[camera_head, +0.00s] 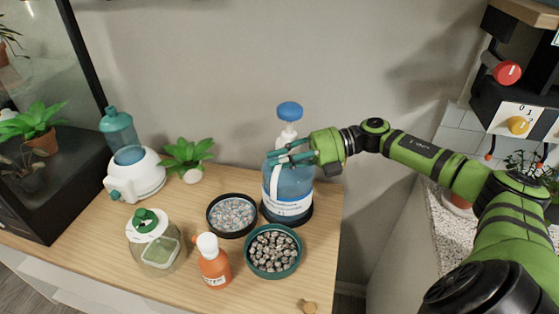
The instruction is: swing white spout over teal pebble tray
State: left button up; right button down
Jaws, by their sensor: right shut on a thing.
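The blue pump bottle (290,191) stands upright at the right of the wooden table, with a blue pump knob (290,111) on a white neck. A narrow white spout (276,181) reaches down the bottle's front left side. My right gripper (288,157) comes in from the right at the bottle's top. Its fingers are shut on the white spout and partly hide it. The teal pebble tray (273,274) holds grey pebbles and sits in front of the bottle, to the right of the black tray. The spout is not over the teal tray. My left gripper is not in view.
A black tray of pale pebbles (232,235) lies left of the bottle's base. An orange bottle (214,267) with a white cap stands close to the teal tray. A green-topped clear jar (160,253), white-and-teal dispenser (138,180) and small plant (188,157) stand farther left.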

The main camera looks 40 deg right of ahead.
jog(key=c, duration=1.1)
grip_release()
jog(key=shift+d, duration=0.1)
jog(key=v, duration=1.2)
jog(key=shift+r, duration=0.15)
